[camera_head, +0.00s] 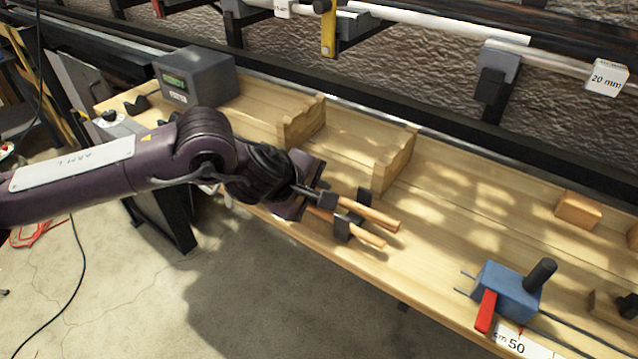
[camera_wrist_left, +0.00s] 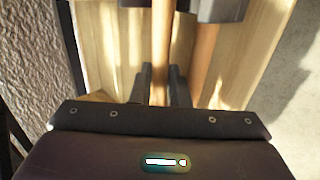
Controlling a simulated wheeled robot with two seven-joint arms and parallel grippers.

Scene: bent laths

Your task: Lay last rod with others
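Two tan wooden rods lie close together near the front edge of the bench, the upper rod (camera_head: 378,217) and the lower rod (camera_head: 370,237). The rods' near ends are hidden by my gripper. My right gripper is not in view.
Two notched wooden supports (camera_head: 395,160) (camera_head: 303,122) stand on the bench (camera_head: 470,225). A grey box (camera_head: 197,76) is at the back left. A blue clamp block with a red lever (camera_head: 508,292) and a small wood block (camera_head: 578,211) are to the right. Bench between is clear.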

